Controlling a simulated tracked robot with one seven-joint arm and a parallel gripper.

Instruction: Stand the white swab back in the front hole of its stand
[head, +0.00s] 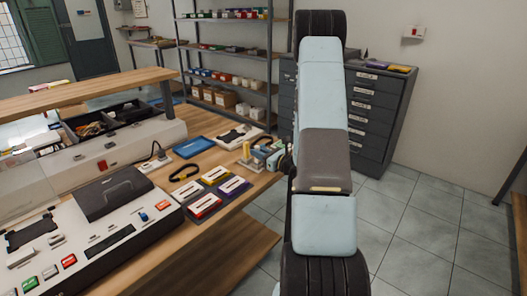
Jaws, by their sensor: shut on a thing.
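My gripper (284,161) shows only as a small dark edge beside my arm, close to the right end of the workbench. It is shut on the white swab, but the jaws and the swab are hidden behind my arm. A small group of pale, yellow and blue-green upright pieces (262,152), which looks like the stand, is at the bench's right edge, just left of my gripper. Its holes are too small to make out. I cannot tell whether the swab touches the stand.
The wooden bench (230,213) holds colored boxes (219,174), a blue tray (193,147), a black loop (186,174) and a white console (90,235). A grey drawer cabinet (372,115) and shelves (226,48) stand behind. Tiled floor (425,225) is clear at right.

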